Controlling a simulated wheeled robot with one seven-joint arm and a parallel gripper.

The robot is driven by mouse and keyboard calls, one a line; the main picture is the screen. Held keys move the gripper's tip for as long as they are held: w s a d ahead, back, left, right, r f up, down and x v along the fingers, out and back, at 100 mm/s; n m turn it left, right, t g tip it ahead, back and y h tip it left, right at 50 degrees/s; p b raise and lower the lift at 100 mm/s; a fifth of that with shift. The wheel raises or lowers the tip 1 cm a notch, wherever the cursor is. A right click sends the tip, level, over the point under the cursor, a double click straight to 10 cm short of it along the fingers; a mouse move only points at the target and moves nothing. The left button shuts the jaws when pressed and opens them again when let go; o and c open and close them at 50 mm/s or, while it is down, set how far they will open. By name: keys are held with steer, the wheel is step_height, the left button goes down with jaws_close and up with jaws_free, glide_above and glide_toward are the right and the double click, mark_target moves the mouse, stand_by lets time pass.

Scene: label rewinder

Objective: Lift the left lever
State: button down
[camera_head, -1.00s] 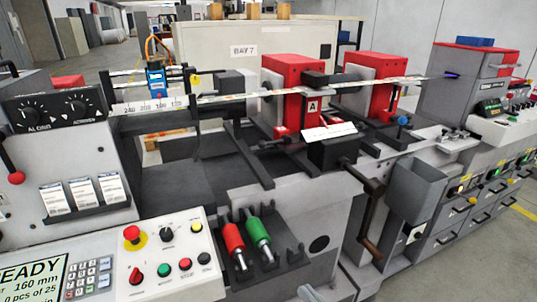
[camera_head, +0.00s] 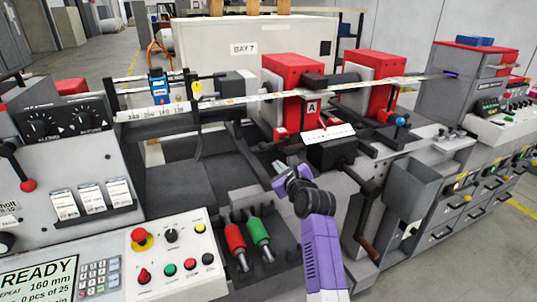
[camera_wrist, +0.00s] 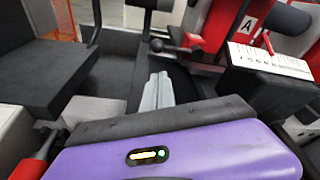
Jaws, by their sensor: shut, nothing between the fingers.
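Another lever with a red ball (camera_head: 27,185) hangs at the far left console. I cannot tell for sure which is the left lever. My gripper (camera_wrist: 160,76) is shut and empty, its grey fingers together. In the head view my gripper (camera_head: 281,168) is over the machine's front, below and apart from the unit A lever.
A second red unit (camera_head: 367,82) stands to the right. A white scale plate (camera_head: 327,133) on a black block and a dark crank (camera_head: 367,215) lie right of my gripper. Red and green rollers (camera_head: 236,245) sit in a rack front left. A printed web (camera_head: 250,98) crosses behind.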

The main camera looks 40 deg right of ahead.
mark_target(274, 144)
steer(key=shift+w+r+m, duration=0.1)
steer(key=shift+w+m, duration=0.15)
steer(key=shift+m, duration=0.05)
steer(key=x, duration=1)
steer(key=shift+r, duration=0.1)
stand_by(0.5)
